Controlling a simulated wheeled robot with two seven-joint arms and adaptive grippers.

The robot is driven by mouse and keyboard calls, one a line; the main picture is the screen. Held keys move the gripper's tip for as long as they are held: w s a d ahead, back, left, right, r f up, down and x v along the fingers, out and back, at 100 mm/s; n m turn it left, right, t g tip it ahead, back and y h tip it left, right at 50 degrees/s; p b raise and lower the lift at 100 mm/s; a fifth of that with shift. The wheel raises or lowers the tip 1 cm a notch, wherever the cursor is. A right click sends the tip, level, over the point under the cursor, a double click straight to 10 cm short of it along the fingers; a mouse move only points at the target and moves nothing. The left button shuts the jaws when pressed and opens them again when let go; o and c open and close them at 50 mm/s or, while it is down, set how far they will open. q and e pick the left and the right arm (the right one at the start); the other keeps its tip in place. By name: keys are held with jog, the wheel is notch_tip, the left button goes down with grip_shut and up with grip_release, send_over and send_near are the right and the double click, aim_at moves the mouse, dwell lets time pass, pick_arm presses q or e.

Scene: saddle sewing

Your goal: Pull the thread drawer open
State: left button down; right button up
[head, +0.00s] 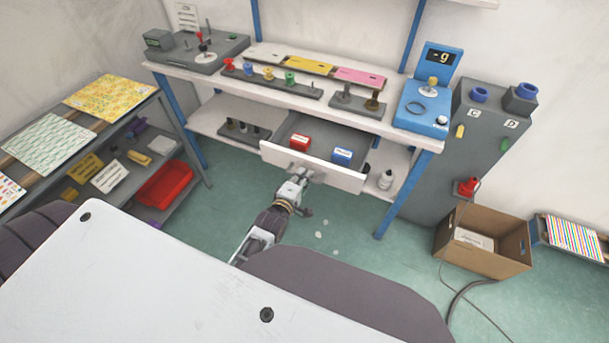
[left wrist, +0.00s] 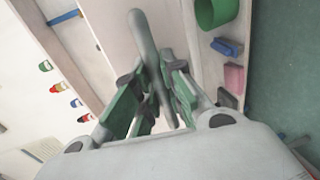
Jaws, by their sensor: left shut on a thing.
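The thread drawer (head: 345,178) under the workbench stands pulled out, its white front well forward of the bench. In the head view the gripper partly hides the handle. My right gripper is not in view.
The workbench (head: 205,84) carries thread spools and a blue scale-like device (head: 425,105). A cardboard box (head: 484,240) stands on the floor at right. A shelf with a red bin (head: 165,185) is at left. Green floor (head: 350,235) before the drawer is mostly free, with small pale spots.

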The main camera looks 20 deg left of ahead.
pick_arm(q)
jog(key=c, duration=1.5)
grip_release()
jog(key=shift+s, duration=0.15)
jog(key=s+r, duration=0.2)
jog(key=s, duration=0.9)
jog(key=shift+s+a+r, duration=0.15)
jog(key=shift+s, duration=0.05)
